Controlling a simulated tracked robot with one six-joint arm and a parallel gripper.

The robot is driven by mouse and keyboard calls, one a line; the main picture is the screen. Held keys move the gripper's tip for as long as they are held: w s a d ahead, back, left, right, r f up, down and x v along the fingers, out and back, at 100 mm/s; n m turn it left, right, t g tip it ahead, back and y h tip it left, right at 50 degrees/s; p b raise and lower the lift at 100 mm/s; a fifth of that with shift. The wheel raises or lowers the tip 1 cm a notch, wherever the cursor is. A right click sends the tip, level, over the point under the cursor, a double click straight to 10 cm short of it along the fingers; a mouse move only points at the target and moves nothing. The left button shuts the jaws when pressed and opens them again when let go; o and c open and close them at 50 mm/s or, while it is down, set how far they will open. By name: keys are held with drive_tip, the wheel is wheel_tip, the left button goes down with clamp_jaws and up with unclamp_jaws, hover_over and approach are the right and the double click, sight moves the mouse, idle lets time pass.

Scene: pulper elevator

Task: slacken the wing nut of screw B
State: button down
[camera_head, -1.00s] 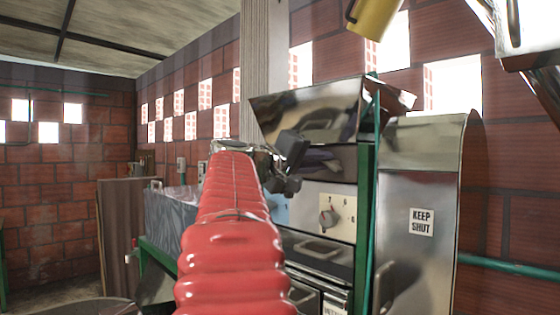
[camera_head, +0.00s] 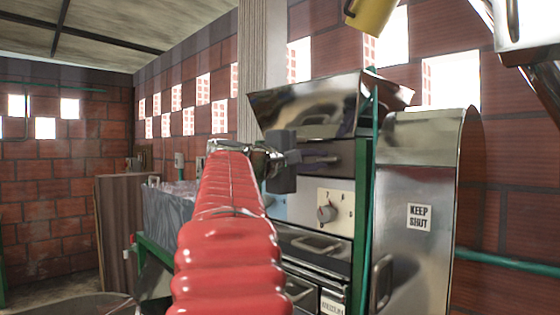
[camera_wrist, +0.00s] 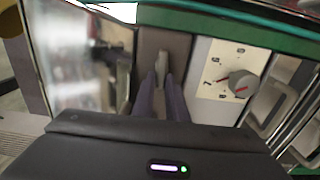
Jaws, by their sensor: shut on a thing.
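My gripper (camera_wrist: 161,84) shows in the wrist view with its two dark fingers close together on a small pale grey piece (camera_wrist: 163,62), which looks like a wing nut. It stands against a dark brown-grey panel. No letter B is legible beside it. In the head view my gripper (camera_head: 326,159) points right at the front of the steel machine, below its hopper. The wing nut cannot be made out there.
A dial plate with a grey knob (camera_wrist: 241,83) sits right of the fingers in the wrist view; the knob (camera_head: 326,213) also shows below my gripper in the head view. The steel hopper (camera_head: 305,105) is above.

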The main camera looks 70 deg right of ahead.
drive_tip(key=shift+d+f, duration=0.15)
drive_tip(key=shift+f, duration=0.25)
drive_tip(key=c, duration=1.9)
unclamp_jaws()
drive_tip(key=shift+r, duration=0.1)
drive_tip(key=shift+c, duration=0.2)
drive_tip(key=shift+o, duration=1.1)
drive_tip(key=shift+s+r, duration=0.1)
drive_tip(key=shift+r, duration=0.1)
drive_tip(key=v, duration=1.4)
